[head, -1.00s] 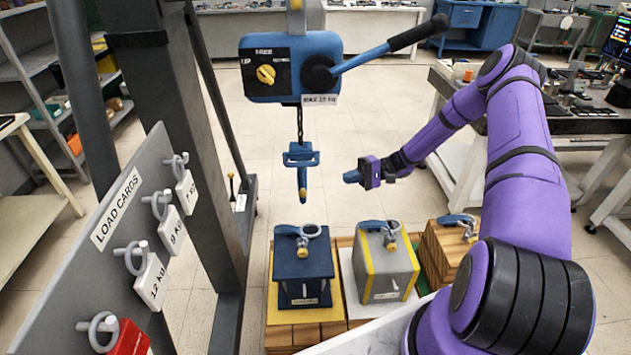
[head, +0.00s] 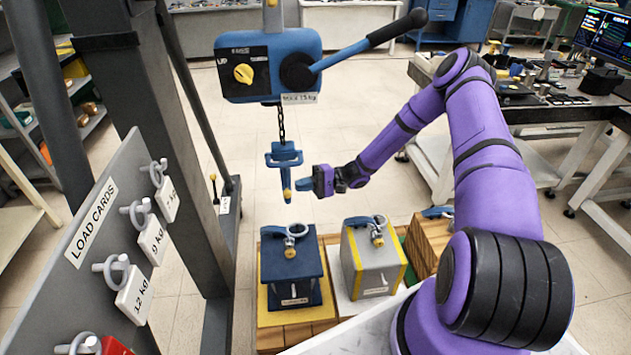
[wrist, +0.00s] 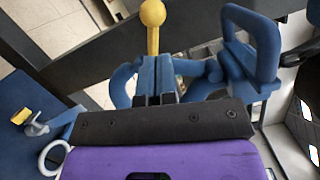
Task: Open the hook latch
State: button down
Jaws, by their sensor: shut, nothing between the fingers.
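The blue hook (head: 286,180) hangs on a chain under the blue hoist, with a blue loop handle above it and a yellow-tipped latch (head: 287,194) low on it. In the wrist view the yellow ball and stem of the latch (wrist: 152,14) stand just beyond my fingertips, and the loop handle (wrist: 258,40) is at the upper right. My gripper (head: 303,184) is shut and empty, just right of the hook, level with its lower part. Its blue fingertips (wrist: 156,75) are side by side in the wrist view. I cannot tell whether they touch the latch.
The hoist (head: 268,68) has a long lever with a black grip. Below stand a dark blue load box (head: 290,275), a grey one (head: 372,262) and a wooden one (head: 428,240), with rings on top. A load-card board (head: 95,235) and dark post stand left.

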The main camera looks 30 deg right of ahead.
jog(key=shift+s+a+r, duration=0.25)
jog(key=shift+s+a, duration=0.55)
jog(key=shift+a, duration=0.2)
jog(key=shift+s+r+m, duration=0.35)
jog(key=shift+r+m, duration=0.25)
jog(key=shift+m, duration=0.5)
jog(key=r+m, duration=0.1)
jog(key=m, duration=0.1)
jog(key=r+m+t, duration=0.1)
jog(key=r+m, duration=0.1)
jog(key=m, duration=0.1)
jog(key=r+m+y, duration=0.1)
jog(key=r+m, duration=0.1)
jog(key=shift+s+a+r+m+t, duration=0.15)
jog(key=shift+s+r+m+t, duration=0.1)
jog(key=shift+m+t, duration=0.15)
jog(key=shift+r, duration=0.1)
